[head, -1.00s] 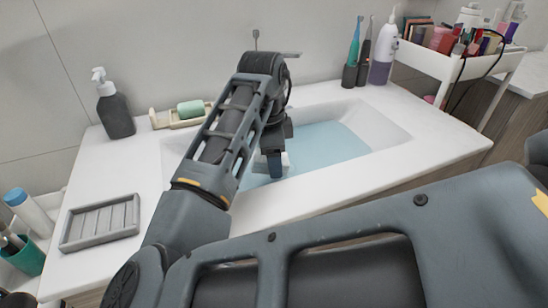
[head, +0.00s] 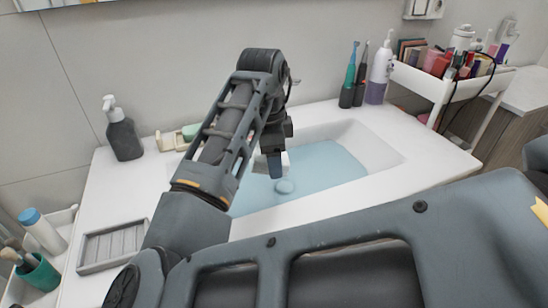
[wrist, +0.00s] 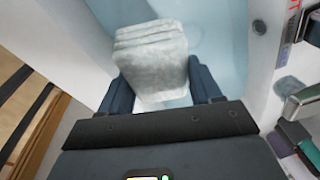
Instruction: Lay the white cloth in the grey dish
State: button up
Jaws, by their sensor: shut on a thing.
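The white cloth (wrist: 150,55) is folded into a thick pad and sits between the two fingers of my gripper (wrist: 160,88) in the wrist view. My gripper is shut on it. In the head view my gripper (head: 274,164) points down over the basin, and only a small pale bit of the cloth (head: 286,159) shows beside it. The grey dish (head: 113,246), a shallow ribbed tray, lies on the counter at the lower left, apart from my gripper. My arm covers the counter just right of the dish. The ribs of the dish are bare where I see them.
The basin (head: 340,160) holds bluish water, with a round drain (head: 284,187). A dark soap bottle (head: 122,130) and a soap holder (head: 168,141) stand at the back left. Toothbrushes (head: 348,80) and a pump bottle (head: 379,72) stand back right. The left counter is mostly clear.

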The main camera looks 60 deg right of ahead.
aim_at(115, 245)
jog(key=k+j, duration=0.1)
jog(key=j, duration=1.4)
jog(key=k+j, duration=0.15)
jog(key=j, duration=0.55)
